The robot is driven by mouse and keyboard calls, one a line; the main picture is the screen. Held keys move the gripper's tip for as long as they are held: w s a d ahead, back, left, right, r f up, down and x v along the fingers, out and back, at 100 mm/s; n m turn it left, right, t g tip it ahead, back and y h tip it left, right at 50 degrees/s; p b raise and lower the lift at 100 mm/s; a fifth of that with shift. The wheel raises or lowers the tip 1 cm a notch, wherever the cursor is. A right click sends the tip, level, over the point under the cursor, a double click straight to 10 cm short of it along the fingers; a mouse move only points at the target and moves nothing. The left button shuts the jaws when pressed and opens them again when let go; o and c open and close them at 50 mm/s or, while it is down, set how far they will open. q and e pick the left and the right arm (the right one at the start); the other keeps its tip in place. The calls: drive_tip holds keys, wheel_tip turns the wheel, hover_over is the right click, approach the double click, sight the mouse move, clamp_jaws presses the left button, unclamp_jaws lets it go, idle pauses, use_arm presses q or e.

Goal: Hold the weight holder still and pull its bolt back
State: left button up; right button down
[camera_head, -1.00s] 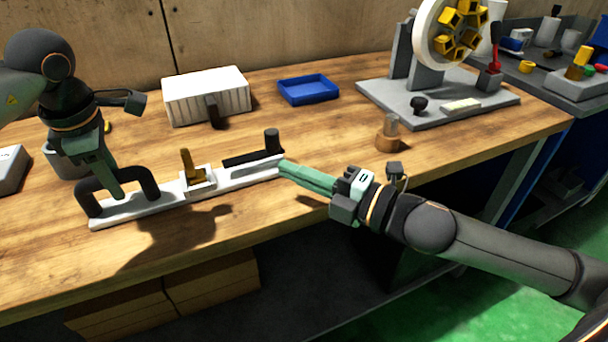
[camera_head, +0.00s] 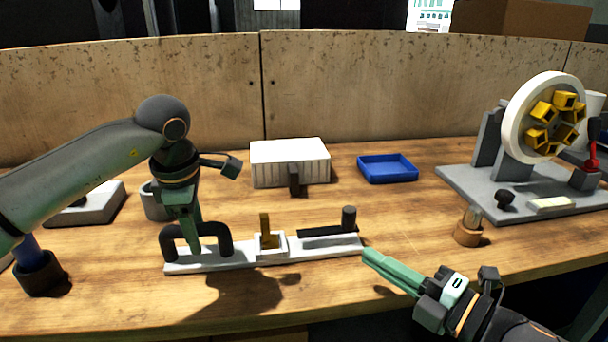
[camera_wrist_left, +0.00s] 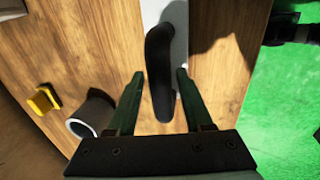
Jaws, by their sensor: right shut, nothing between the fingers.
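The weight holder is a long white bar (camera_head: 210,262) on the bench, with a black arch handle (camera_head: 224,240) at its left end. A small white block with an upright brass piece (camera_head: 265,230) is at its middle. The black bolt (camera_head: 325,231) with an upright knob (camera_head: 349,217) lies along its right part. My left gripper (camera_head: 195,250) is down at the handle; in the left wrist view its open fingers (camera_wrist_left: 160,78) stand on either side of the handle (camera_wrist_left: 160,60), not clamped. My right gripper (camera_head: 369,256) is shut and empty, its tips close to the bar's right end; contact is unclear.
Behind are a white ribbed box (camera_head: 310,160) and a blue tray (camera_head: 387,168). A grey stand with a yellow-pocketed wheel (camera_head: 515,130) is at the right. A small brown cup (camera_head: 468,232) stands beyond my right gripper. Several containers are at the left.

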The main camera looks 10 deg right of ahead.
use_arm(q)
drive_tip(key=shift+o, duration=1.1)
drive_tip(key=shift+r, duration=0.15)
wheel_tip(320, 180, up, 12)
drive_tip(key=s, duration=0.2)
drive_tip(key=shift+s+f, duration=0.2)
drive_tip(key=shift+f, duration=0.05)
